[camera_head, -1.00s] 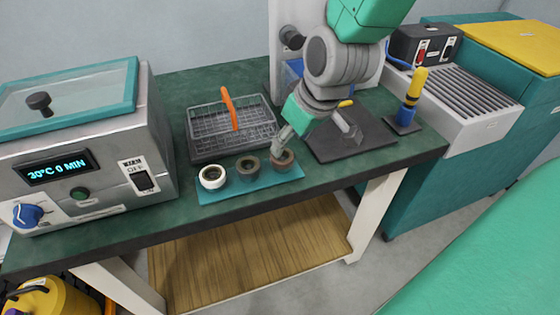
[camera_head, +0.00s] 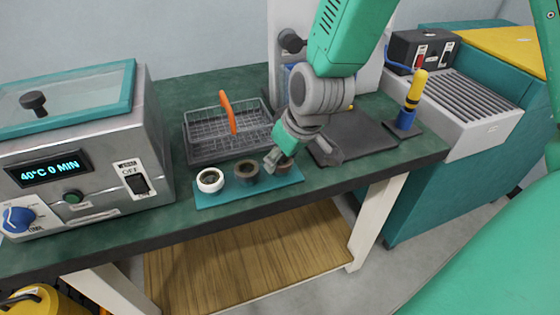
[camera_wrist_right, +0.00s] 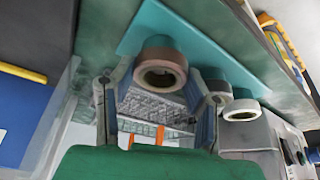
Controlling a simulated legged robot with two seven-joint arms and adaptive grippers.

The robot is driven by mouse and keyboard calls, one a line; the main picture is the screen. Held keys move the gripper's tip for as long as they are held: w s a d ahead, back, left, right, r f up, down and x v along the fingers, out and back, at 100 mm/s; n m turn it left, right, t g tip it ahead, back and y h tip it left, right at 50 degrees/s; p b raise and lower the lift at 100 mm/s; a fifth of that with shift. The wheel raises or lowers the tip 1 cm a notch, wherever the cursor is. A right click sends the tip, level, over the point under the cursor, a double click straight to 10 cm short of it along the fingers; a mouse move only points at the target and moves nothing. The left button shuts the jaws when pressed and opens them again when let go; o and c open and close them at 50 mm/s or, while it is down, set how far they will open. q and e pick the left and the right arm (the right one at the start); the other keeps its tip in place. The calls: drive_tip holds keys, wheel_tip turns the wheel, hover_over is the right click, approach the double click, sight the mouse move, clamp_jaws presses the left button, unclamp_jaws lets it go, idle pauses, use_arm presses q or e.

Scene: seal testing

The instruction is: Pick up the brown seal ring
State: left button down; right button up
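The brown seal ring (camera_head: 285,168) lies at the right end of a row of three rings on a teal mat (camera_head: 225,196). My right gripper (camera_head: 298,160) is over it in the head view and hides part of it. In the right wrist view, the brown ring (camera_wrist_right: 160,66) appears between the two spread fingertips of my right gripper (camera_wrist_right: 159,73), with no clear grip on it. A darker ring (camera_head: 246,171) is in the middle and a white ring (camera_head: 210,181) is at the left end. My left gripper is not in view.
A wire basket (camera_head: 215,145) with an orange handle stands behind the mat. A heated bath (camera_head: 90,150) reading 40°C is at the left. A dark plate (camera_head: 358,140) and a blue-and-yellow tool (camera_head: 410,100) are to the right. The table's front edge is close to the mat.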

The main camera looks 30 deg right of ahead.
drive_tip(key=shift+d+r, duration=0.1)
drive_tip(key=shift+r, duration=0.25)
wheel_tip(320, 180, up, 9)
drive_tip(key=p, duration=0.3)
drive_tip(key=shift+r, duration=0.15)
